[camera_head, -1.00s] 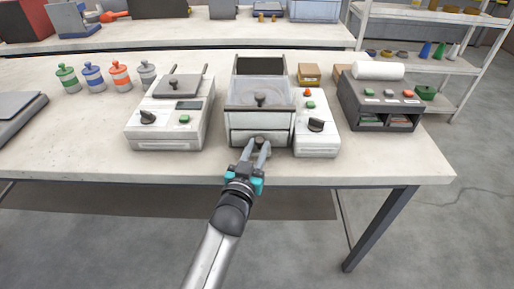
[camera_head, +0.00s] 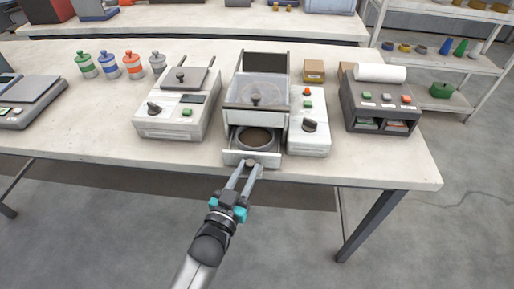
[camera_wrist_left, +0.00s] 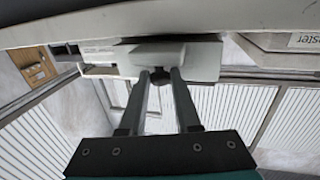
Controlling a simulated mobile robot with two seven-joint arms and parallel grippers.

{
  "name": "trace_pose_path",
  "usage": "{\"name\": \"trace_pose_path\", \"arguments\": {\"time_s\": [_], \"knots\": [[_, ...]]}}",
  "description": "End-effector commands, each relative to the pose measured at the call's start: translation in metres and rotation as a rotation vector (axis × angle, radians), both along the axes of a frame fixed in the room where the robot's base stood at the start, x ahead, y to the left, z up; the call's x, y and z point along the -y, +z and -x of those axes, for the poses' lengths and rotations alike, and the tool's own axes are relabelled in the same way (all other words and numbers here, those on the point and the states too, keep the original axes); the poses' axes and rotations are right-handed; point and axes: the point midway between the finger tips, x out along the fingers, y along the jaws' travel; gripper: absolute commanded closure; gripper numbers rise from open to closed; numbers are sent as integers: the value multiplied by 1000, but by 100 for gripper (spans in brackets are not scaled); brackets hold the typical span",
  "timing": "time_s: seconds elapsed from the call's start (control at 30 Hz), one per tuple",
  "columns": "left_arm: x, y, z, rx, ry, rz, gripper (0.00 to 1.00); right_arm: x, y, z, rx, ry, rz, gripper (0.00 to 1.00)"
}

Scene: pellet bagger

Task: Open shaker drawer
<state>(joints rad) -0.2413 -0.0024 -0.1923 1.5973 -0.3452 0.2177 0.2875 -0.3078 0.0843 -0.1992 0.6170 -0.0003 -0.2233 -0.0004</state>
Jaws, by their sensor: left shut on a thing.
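The shaker (camera_head: 262,92) is a pale box with a clear lid and a dark knob on top. Its lower drawer (camera_head: 233,157) is pulled out toward the front, and a round dark-centred sieve or pan (camera_head: 256,138) shows inside. My left gripper (camera_head: 250,168) is at the drawer front, shut on its small knob. In the left wrist view the two fingers (camera_wrist_left: 160,80) close around the dark knob (camera_wrist_left: 160,76) below a pale block. My right gripper is not in view.
A white control box (camera_head: 309,138) stands close to the shaker's right. A machine with a lidded top (camera_head: 172,125) stands to its left. A dark unit with a white roll (camera_head: 380,73) is further right. The table's front edge (camera_head: 330,180) lies just below the drawer.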

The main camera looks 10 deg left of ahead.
Motion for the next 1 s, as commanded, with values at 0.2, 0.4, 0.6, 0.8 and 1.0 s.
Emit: {"name": "trace_pose_path", "arguments": {"time_s": [0.2,0.4,0.6,0.8,1.0], "knots": [[2,1,40,-4,-2,4,100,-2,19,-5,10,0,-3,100],[2,0,57,-3,-2,3,100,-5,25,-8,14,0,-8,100],[2,-1,62,-1,-2,3,100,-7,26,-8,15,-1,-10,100],[2,-1,62,-1,-2,3,100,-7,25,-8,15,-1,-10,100],[2,-1,62,-1,-2,3,54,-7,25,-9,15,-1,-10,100]]}}
